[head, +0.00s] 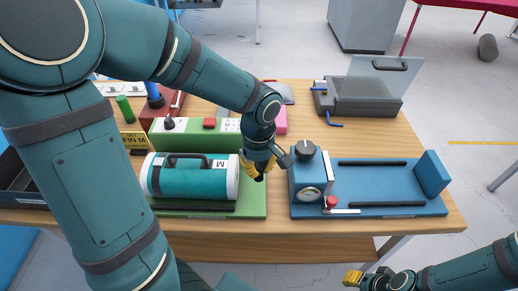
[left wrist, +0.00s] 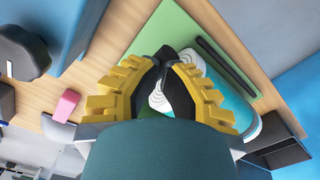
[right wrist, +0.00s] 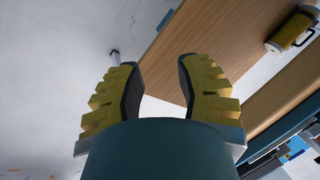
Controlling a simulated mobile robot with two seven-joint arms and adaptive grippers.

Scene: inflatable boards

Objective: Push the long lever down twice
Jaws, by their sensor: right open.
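My left gripper (head: 259,171) points down in the gap between the white right end of a teal cylinder (head: 190,180) and the blue gauge box (head: 303,183). A slim pale bar (head: 346,211) with a red knob (head: 331,202) lies low at the front of the blue board (head: 385,174); I cannot tell if this is the long lever. My right gripper (head: 362,281) is low in front of the table; in the right wrist view it is open and empty (right wrist: 158,68).
The cylinder lies on a green board (head: 225,207). A black knob (head: 304,148) tops the gauge box. A grey case with a raised clear lid (head: 366,96) stands behind.

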